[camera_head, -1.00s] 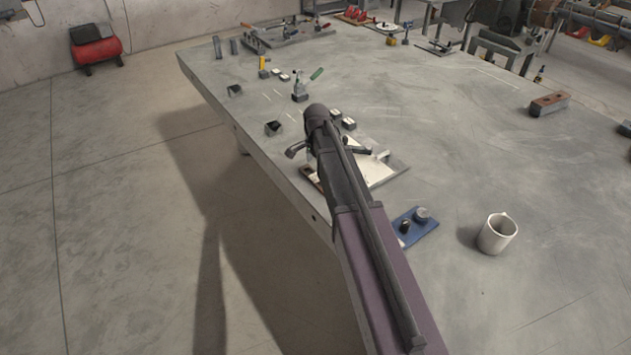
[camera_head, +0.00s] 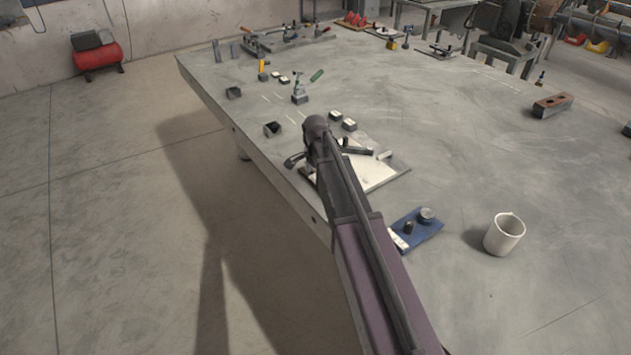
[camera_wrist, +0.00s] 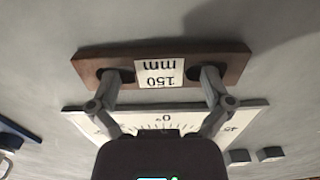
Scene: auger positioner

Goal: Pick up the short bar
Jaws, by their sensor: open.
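A reddish-brown bar (camera_wrist: 160,62) with a white "150 mm" label lies across the upper middle of the wrist view. The label reads upside down. Dark round patches show on the bar by my fingertips. My gripper (camera_wrist: 158,78) is open, one finger to each side of the label, with the tips over the bar's near side. I cannot tell whether they touch it. In the head view my gripper (camera_head: 327,157) is over the left part of the white-faced plate, and my arm hides the bar there.
The angle-scale plate (camera_wrist: 165,118) lies next to the bar. A blue plate with knobs (camera_head: 416,230) and a white mug (camera_head: 504,235) stand to the right of my arm. A brown block with holes (camera_head: 552,105) lies far right. Small parts dot the table's left side; its middle is clear.

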